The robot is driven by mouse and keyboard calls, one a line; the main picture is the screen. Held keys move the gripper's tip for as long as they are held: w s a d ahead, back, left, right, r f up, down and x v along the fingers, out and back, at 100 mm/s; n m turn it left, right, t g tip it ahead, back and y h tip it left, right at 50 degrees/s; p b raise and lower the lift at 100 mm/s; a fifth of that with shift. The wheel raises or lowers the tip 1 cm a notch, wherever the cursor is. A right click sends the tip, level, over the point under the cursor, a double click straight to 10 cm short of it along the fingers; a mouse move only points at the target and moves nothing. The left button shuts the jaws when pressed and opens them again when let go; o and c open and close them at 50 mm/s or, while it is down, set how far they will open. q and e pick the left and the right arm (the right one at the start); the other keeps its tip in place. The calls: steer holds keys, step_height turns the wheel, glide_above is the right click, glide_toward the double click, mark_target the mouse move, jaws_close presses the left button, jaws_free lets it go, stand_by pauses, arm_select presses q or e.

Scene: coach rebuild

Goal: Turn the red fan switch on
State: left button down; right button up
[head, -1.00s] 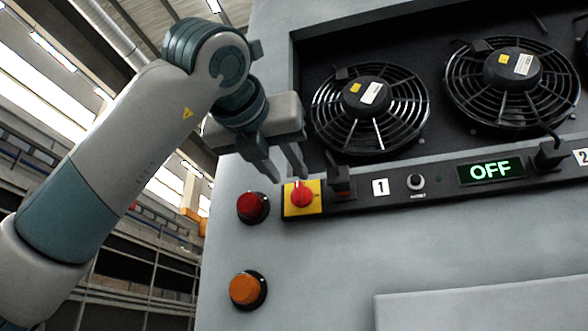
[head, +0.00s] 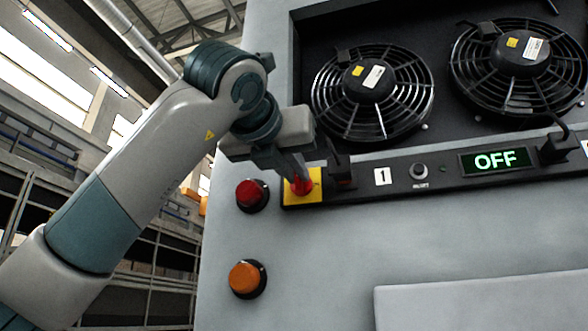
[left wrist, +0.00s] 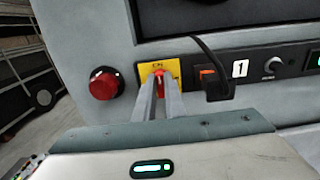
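The red fan switch is a rotary knob (head: 301,186) on a yellow plate (head: 316,181) at the left end of the black control strip. In the left wrist view the red knob (left wrist: 159,78) shows between the fingertips, its handle roughly upright, under lettering on the plate. My left gripper (head: 298,179) is at the plate with its fingers close together, one on each side of the knob, and appears shut on it. The fingers hide part of the knob. The display (head: 494,161) reads OFF. My right gripper is in neither view.
A red round button (head: 251,194) sits just left of the plate, an orange one (head: 246,278) below. A black plug with a cable (left wrist: 214,82) stands out right of the switch. Two caged fans (head: 371,92) are above.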

arm_select(q)
steer(key=shift+m, duration=0.4)
steer(key=shift+s+d+f+m, duration=0.1)
steer(key=shift+d+f+m, duration=0.05)
steer(key=shift+m, duration=2.7)
steer(key=shift+s+d+f+m, duration=0.1)
steer(key=shift+d+f+m, duration=0.1)
steer(key=shift+m, duration=2.7)
steer(key=shift+d+f+m, duration=0.15)
steer(key=shift+m, duration=2.7)
steer(key=c, duration=1.8)
jaws_free()
steer(key=shift+s+a+b, duration=0.1)
steer(key=shift+s+b, duration=0.05)
steer(key=shift+b, duration=0.2)
